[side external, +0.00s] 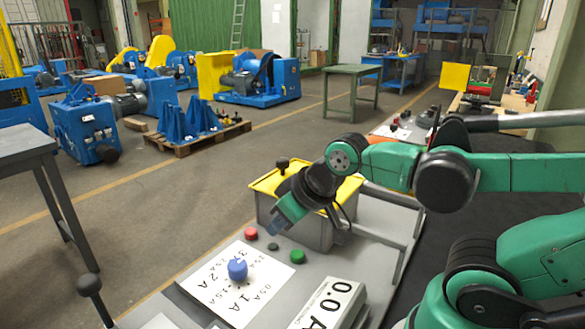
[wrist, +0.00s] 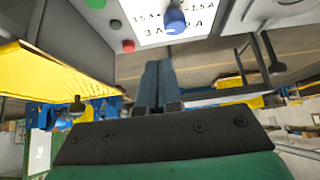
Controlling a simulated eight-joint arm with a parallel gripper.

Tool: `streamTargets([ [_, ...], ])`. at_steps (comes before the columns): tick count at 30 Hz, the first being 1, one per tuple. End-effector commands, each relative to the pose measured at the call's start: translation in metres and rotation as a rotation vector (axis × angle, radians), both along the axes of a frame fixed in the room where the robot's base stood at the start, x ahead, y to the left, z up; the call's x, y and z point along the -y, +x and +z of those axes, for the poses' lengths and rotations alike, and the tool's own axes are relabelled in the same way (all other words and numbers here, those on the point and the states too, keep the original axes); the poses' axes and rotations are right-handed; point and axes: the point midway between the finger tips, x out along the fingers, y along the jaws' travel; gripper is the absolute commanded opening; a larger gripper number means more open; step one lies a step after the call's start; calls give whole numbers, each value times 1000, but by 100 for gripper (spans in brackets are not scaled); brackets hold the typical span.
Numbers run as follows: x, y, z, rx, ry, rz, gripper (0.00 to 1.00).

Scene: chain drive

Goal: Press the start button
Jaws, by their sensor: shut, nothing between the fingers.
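A green button (side external: 297,256), a small dark button (side external: 273,246) and a red button (side external: 251,233) sit in a row on the grey panel (side external: 215,318). No label naming a start button is readable. My gripper (side external: 273,230) is shut and empty, its tip above the panel near the red and dark buttons, apparently not touching them. In the wrist view the shut fingers (wrist: 158,66) point toward the panel. There the red button (wrist: 128,46), dark button (wrist: 115,24) and cut-off green button (wrist: 96,3) lie up and left of the fingertips.
A blue knob (side external: 237,269) stands on a white ampere scale (side external: 215,285). A display (side external: 330,304) reading 0.0 A is at the front. A grey box with yellow rim (side external: 262,187) stands behind the buttons, close to my gripper.

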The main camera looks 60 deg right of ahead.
Motion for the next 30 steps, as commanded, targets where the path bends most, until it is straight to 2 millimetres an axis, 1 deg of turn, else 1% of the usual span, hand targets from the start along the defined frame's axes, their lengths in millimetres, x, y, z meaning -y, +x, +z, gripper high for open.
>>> streamTargets([
  [8,2,1,0,1,-10,5,0],
  [11,13,4,0,2,-73,41,0],
  [18,58,12,0,-27,-350,213,0],
  [21,70,13,0,-43,-423,265,0],
  [24,75,13,0,-52,-457,289,0],
  [30,75,13,0,-53,-460,294,0],
])
